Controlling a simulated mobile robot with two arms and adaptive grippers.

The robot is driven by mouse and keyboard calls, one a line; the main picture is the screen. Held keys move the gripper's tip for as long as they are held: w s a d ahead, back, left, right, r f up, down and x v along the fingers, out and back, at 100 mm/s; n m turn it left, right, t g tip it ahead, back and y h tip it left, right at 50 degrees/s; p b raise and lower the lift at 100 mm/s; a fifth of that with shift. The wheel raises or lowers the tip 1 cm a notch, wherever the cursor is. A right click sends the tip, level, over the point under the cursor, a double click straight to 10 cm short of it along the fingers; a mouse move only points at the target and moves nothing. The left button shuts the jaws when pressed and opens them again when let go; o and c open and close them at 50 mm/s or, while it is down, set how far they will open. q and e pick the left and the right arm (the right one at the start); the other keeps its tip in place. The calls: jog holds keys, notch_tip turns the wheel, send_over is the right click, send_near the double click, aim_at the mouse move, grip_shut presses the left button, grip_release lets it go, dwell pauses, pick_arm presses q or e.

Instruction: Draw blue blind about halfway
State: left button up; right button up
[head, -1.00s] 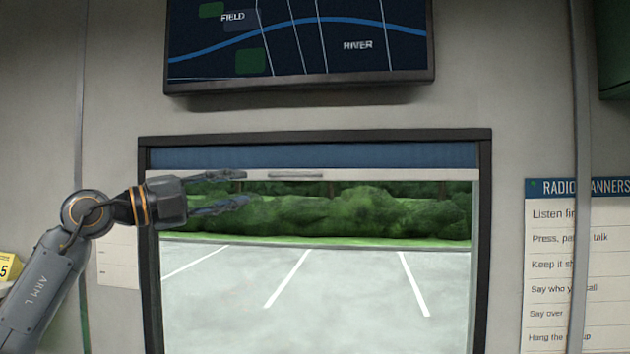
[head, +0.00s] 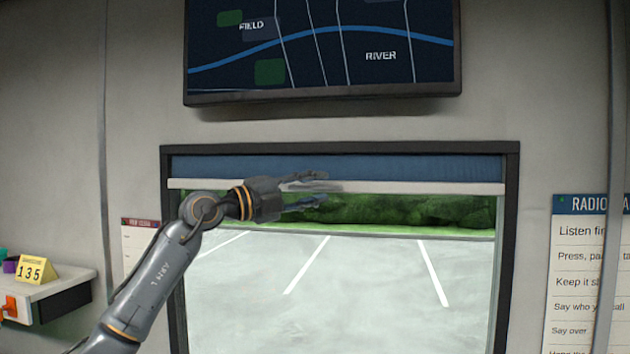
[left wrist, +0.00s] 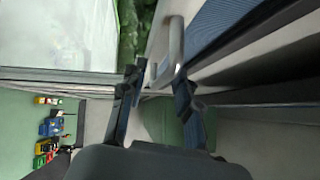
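The blue blind (head: 400,168) is rolled down only a little at the top of the window, with a pale bottom rail (head: 430,187). In the left wrist view the blue blind (left wrist: 222,24) is at the upper right. Its grey handle (left wrist: 175,45) stands out from the rail, with one end between my fingertips. My left gripper (head: 322,188) is open in front of the rail, one finger above the other, partly hiding the handle in the head view. In the left wrist view my left gripper (left wrist: 158,76) has its fingers apart. My right gripper is out of view.
The dark window frame (head: 508,260) surrounds the opening. A wall screen with a map (head: 320,50) hangs above it. A radio poster (head: 580,270) is at the right. A shelf (head: 60,292) with a yellow number sign (head: 36,270) is at the left.

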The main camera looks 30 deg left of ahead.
pick_arm(q)
jog(key=shift+w+d, duration=0.1)
jog(key=shift+w, duration=0.1)
jog(key=shift+c, duration=0.2)
grip_shut()
jog(key=shift+f, duration=0.1)
notch_tip(320, 180, down, 27)
jog(key=b, duration=1.5)
jog(key=shift+r, duration=0.2)
jog(key=shift+o, duration=0.2)
grip_release()
